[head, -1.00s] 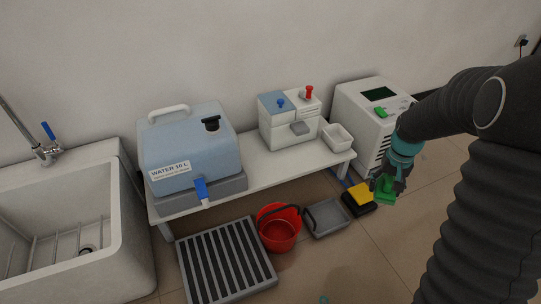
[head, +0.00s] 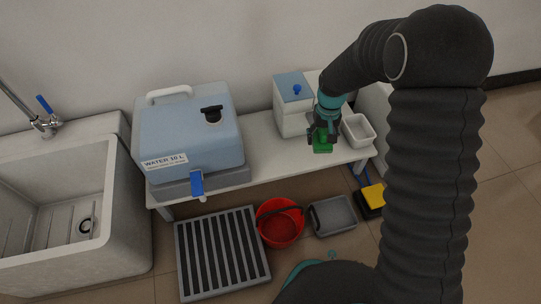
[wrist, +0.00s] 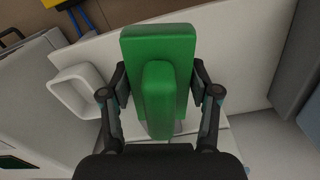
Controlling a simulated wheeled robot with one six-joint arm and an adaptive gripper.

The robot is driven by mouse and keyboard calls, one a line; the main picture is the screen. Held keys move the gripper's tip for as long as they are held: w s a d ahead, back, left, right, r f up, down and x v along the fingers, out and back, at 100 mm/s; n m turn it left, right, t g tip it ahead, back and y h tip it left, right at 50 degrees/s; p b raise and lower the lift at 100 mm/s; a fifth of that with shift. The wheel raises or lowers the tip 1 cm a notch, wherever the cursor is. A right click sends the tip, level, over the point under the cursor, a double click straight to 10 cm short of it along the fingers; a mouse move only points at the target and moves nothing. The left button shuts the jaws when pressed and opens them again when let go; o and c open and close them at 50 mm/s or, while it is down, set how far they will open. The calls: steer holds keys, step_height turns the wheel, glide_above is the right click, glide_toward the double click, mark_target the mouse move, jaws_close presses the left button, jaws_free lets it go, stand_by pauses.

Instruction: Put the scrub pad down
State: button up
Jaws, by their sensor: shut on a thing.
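The green scrub pad (head: 322,143) is held in my gripper (head: 322,132) in the head view, over the right part of the low white bench (head: 262,160). In the wrist view the green pad (wrist: 158,50) fills the middle, with its raised grip between my two dark fingers (wrist: 158,105). My gripper is shut on it. The pad appears above the bench surface; the exact gap cannot be told.
A white tray (head: 358,131) is right of the pad, and a dispenser box (head: 292,108) is just left. A blue water container (head: 190,135) stands on the bench's left. A red bucket (head: 280,228), grey tub (head: 332,217) and slatted grate (head: 222,252) are on the floor.

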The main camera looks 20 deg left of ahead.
mark_target(269, 159)
steer(key=s+a+f+n+p, duration=0.1)
steer(key=s+a, duration=0.2)
steer(key=a, duration=0.5)
steer(key=s+a+f+n, duration=0.1)
steer(key=s+a+n, duration=0.1)
steer(key=a, duration=0.5)
steer(key=f, duration=0.6)
steer(key=f+b, duration=0.1)
steer(key=f, duration=0.3)
steer(key=shift+a, duration=0.35)
steer(key=shift+f, duration=0.15)
steer(key=o, duration=1.4)
steer(key=shift+o, duration=0.2)
step_height(269, 159, up, 12)
steer(key=p, duration=0.1)
